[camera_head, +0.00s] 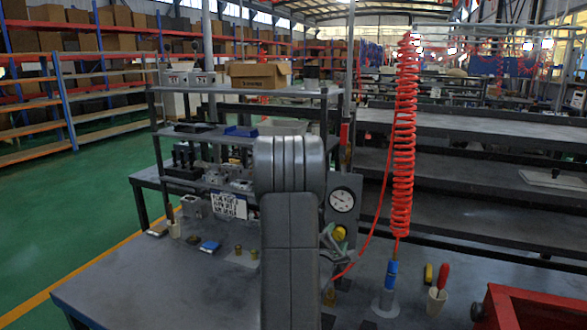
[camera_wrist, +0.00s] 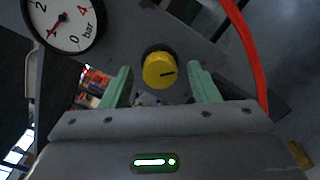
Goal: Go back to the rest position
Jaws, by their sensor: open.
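My gripper (camera_wrist: 160,88) is open in the wrist view, with one green finger on each side. A yellow knob (camera_wrist: 159,70) with a dark pointer mark shows beyond and between the fingers, and nothing is held. A round white gauge marked "bar" (camera_wrist: 62,22) is at the upper left. In the head view the gauge (camera_head: 342,200) and the yellow knob (camera_head: 340,233) sit on a grey panel right of my arm. The green fingers of my gripper (camera_head: 334,246) show close below the knob. My arm hides part of the bench behind it.
The dark workbench (camera_head: 130,280) holds metal valve blocks (camera_head: 228,203), a blue item (camera_head: 210,247) and small brass parts at left. A red coiled hose (camera_head: 403,140) hangs at right. A cup with a red-handled tool (camera_head: 437,298) and a red box (camera_head: 530,308) stand front right.

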